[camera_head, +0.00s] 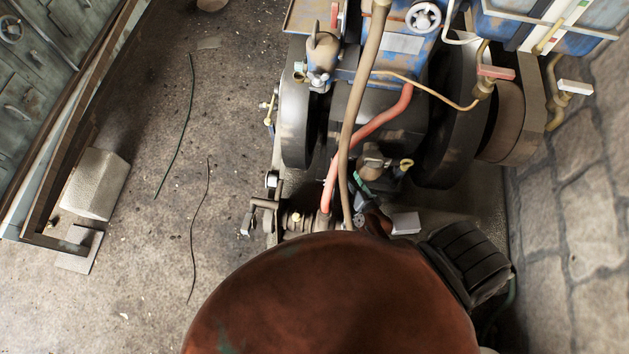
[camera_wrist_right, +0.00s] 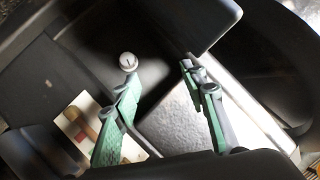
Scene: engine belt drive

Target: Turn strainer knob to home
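My right gripper (camera_wrist_right: 158,72) shows in the wrist view with two green-sided fingers spread apart and nothing held between them. A small pale round knob with a dark line across its face (camera_wrist_right: 128,60) shows at the tip of the left-hand finger. I cannot tell whether it is the strainer knob or whether the finger touches it. In the head view, a pale spoked handwheel (camera_head: 423,17) sits high on the blue engine (camera_head: 401,22). No home mark can be made out.
A large rusty red dome (camera_head: 330,300) hides the near part of the engine. A black ribbed part (camera_head: 470,260) stands to its right. Dark flywheels (camera_head: 296,125) and a red hose (camera_head: 380,120) lie beyond. A stone wall (camera_head: 580,200) bounds the right; the left floor is mostly open.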

